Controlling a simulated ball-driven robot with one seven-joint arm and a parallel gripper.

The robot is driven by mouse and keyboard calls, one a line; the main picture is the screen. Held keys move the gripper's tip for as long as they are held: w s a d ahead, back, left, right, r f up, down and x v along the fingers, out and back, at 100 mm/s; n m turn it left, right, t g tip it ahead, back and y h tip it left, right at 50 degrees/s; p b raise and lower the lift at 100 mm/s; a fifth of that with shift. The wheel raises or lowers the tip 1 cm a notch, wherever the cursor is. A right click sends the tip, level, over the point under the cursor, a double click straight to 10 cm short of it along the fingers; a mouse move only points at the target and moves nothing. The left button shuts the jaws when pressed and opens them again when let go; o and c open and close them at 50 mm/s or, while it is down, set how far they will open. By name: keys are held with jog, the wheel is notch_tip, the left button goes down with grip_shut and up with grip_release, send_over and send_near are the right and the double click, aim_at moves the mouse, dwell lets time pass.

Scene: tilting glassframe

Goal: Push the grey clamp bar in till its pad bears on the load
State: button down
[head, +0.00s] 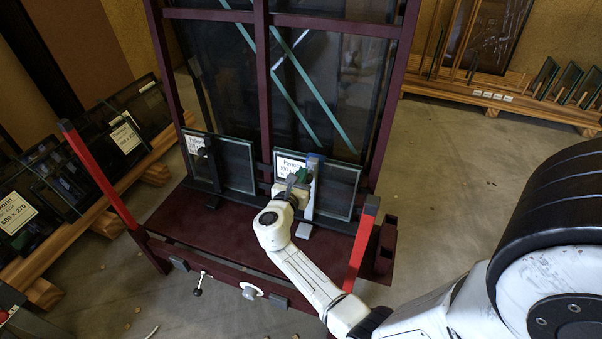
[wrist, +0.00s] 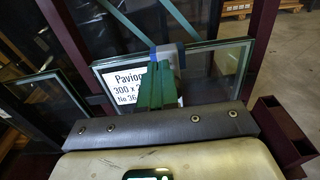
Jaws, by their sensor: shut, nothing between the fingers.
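The grey clamp bar (head: 310,200) stands upright in front of the right-hand glass pane (head: 338,190), with blue near its top. In the wrist view the bar's grey upper part (wrist: 174,56) shows just beyond my fingers. The pane, with a white "Pavior" label, also shows there (wrist: 215,72). My gripper (head: 302,174) is shut and empty, its green fingers together (wrist: 160,72) and pointing at the upper part of the bar. I cannot tell whether they touch it. The bar's pad is hidden, so its contact with the pane cannot be seen.
A second pane (head: 237,165) with a dark clamp bar (head: 214,172) stands left on the dark red frame (head: 200,225). Red arms rise at left (head: 98,172) and right (head: 362,240). Racks of glass stand left and at back right. The floor at right is clear.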

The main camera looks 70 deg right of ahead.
jog(key=a+p, duration=0.2)
jog(key=a, duration=0.8)
jog(key=shift+r, duration=0.4)
jog(key=shift+s, duration=0.1)
